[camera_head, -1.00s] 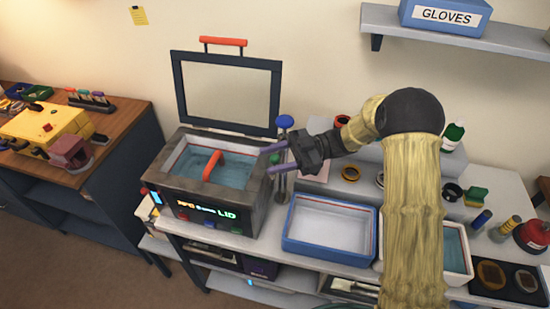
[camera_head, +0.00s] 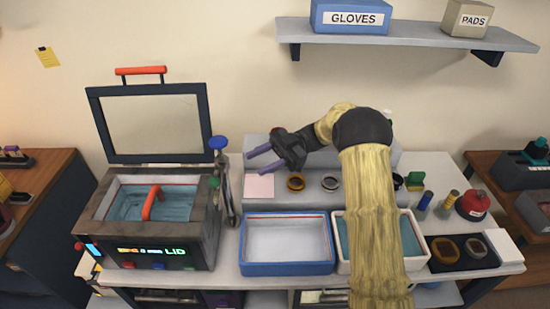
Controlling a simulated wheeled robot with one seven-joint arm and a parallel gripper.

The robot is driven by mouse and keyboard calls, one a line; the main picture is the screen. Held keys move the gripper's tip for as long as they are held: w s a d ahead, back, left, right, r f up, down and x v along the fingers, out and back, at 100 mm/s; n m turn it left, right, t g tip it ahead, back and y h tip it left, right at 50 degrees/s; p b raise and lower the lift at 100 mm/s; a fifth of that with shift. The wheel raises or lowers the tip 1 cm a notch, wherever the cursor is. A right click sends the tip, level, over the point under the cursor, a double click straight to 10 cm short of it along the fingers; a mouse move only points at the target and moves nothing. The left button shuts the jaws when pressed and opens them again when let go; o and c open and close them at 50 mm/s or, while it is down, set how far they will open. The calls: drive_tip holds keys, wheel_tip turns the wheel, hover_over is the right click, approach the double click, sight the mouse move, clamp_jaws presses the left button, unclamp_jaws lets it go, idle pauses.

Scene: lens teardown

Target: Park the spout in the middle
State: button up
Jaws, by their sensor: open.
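A grey metal tap (camera_head: 228,196) with a blue knob (camera_head: 218,143) stands between the cleaner and the blue-rimmed tray. Its spout is hard to make out; a grey piece runs down toward the viewer beside the cleaner's right wall. My gripper (camera_head: 254,162) is open and empty, with its purple fingers pointing left. In the picture it is just right of the tap, above a pink sheet; the depth gap is unclear. The cleaner (camera_head: 147,243) has its lid (camera_head: 152,124) up, water inside and a red handle (camera_head: 152,202). The blue-rimmed tray (camera_head: 287,268) looks empty.
A white tub (camera_head: 419,262) of water is partly hidden by my arm. Rings (camera_head: 295,182) sit on the ledge behind the trays. Bottles, a red flask (camera_head: 473,204) and a dark mat (camera_head: 445,266) are at right. A shelf (camera_head: 420,37) hangs above.

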drive_tip(key=v, duration=0.4)
idle(0.3)
